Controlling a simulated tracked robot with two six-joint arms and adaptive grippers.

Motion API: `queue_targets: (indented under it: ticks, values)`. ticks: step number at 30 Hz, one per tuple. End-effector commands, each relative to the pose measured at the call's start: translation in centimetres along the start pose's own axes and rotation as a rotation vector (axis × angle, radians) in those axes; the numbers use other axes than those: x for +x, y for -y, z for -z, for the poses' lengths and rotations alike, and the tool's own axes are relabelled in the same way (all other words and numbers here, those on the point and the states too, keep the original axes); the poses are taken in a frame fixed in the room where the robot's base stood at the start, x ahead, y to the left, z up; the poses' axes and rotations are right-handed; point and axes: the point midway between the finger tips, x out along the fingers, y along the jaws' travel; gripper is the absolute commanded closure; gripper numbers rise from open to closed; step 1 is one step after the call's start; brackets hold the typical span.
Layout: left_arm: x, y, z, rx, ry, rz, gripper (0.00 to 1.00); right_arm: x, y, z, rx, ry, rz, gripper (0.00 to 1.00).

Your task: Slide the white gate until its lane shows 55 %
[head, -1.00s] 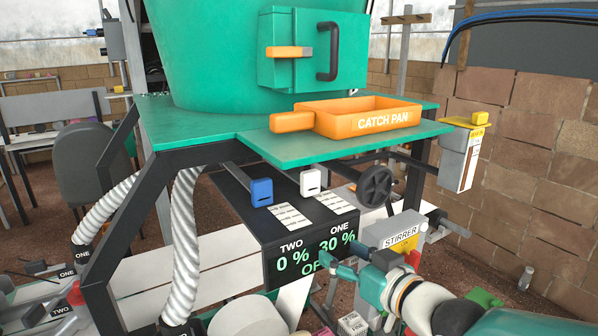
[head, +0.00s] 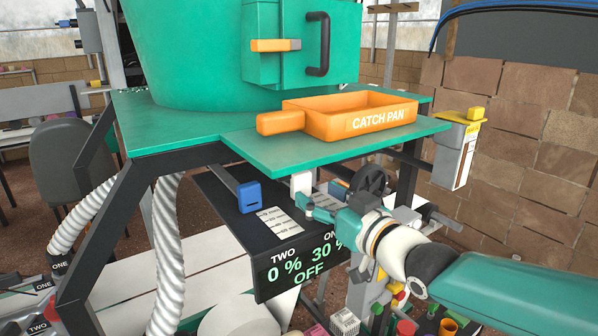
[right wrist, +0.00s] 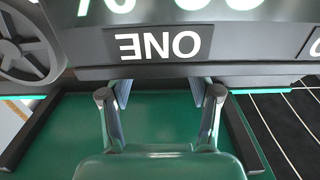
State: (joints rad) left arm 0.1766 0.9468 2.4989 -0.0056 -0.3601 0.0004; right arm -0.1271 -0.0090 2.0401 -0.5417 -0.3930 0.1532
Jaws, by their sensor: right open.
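The white gate (head: 301,182) hangs under the green shelf, right of the blue gate (head: 249,196). The display (head: 300,266) shows TWO 0 %, ONE 30 % and OFF; my right arm partly covers lane ONE's part. My right gripper (head: 318,204) is in front of the white gate, just below and right of it, its fingers apart. I cannot tell whether it touches the gate. In the right wrist view the fingers (right wrist: 160,98) are open with nothing visibly held, and the ONE label (right wrist: 159,44) appears upside down above them. My left gripper is not in view.
The orange catch pan (head: 350,115) sits on the green shelf (head: 270,150) above the gates. A dark handwheel (head: 372,180) is close right of my right gripper. A marked scale card (head: 279,223) lies below the blue gate. A brick wall (head: 530,150) stands at the right.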

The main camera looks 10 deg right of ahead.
Motion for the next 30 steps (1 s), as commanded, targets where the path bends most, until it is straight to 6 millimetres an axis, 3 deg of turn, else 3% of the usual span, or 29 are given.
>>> queue_targets:
  ticks: [17,30]
  values:
    - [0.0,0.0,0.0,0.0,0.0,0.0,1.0,0.9,0.1,0.0,0.0,0.0,0.002,0.38]
    - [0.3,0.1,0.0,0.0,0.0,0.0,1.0,3.0,0.2,0.0,-0.001,0.0,0.003,0.38]
